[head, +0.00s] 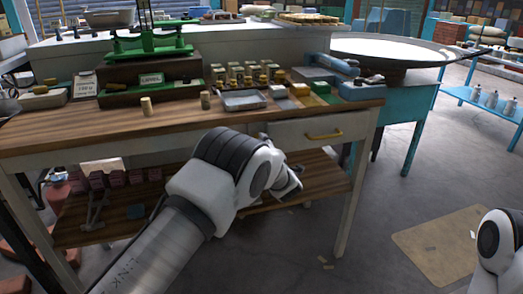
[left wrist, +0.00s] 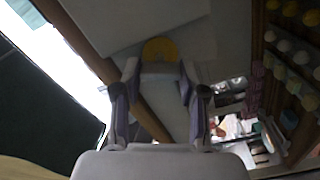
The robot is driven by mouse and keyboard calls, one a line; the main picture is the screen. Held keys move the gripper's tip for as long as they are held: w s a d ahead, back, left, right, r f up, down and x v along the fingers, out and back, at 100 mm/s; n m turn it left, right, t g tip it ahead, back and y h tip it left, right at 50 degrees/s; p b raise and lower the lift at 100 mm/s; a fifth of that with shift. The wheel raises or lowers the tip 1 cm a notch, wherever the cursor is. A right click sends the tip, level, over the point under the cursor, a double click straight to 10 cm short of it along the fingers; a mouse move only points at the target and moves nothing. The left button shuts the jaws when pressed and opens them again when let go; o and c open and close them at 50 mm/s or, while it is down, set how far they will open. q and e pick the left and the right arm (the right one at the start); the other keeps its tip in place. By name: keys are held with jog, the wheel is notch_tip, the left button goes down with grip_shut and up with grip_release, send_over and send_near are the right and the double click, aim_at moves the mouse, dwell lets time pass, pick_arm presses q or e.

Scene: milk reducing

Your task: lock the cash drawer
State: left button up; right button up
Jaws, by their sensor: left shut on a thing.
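The cash drawer (head: 293,131) is a pale front under the wooden counter's right half, with a brass handle (head: 324,135). It looks closed; I cannot make out a keyhole. My left arm crosses in front of the counter, and my left gripper (head: 292,182) is below and left of the handle, partly hidden by its own wrist. In the left wrist view, the left gripper (left wrist: 160,72) is shut on a rounded yellow thing (left wrist: 160,48) at its fingertips, too unclear to identify. My right gripper is out of view.
The wooden counter (head: 60,130) holds a green scale (head: 150,45), small weights, a metal tray (head: 243,100) and a blue tool (head: 325,66). A lower shelf (head: 75,235) carries boxes. A teal table (head: 400,105) stands right. Floor at right is open, with cardboard (head: 445,245).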

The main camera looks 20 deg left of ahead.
pick_arm(q)
jog(key=n+b, duration=0.3)
jog(key=n, duration=0.2)
dwell(0.7)
jog(key=o, duration=1.1)
jog(key=shift+f, duration=0.1)
jog(key=shift+o, duration=0.2)
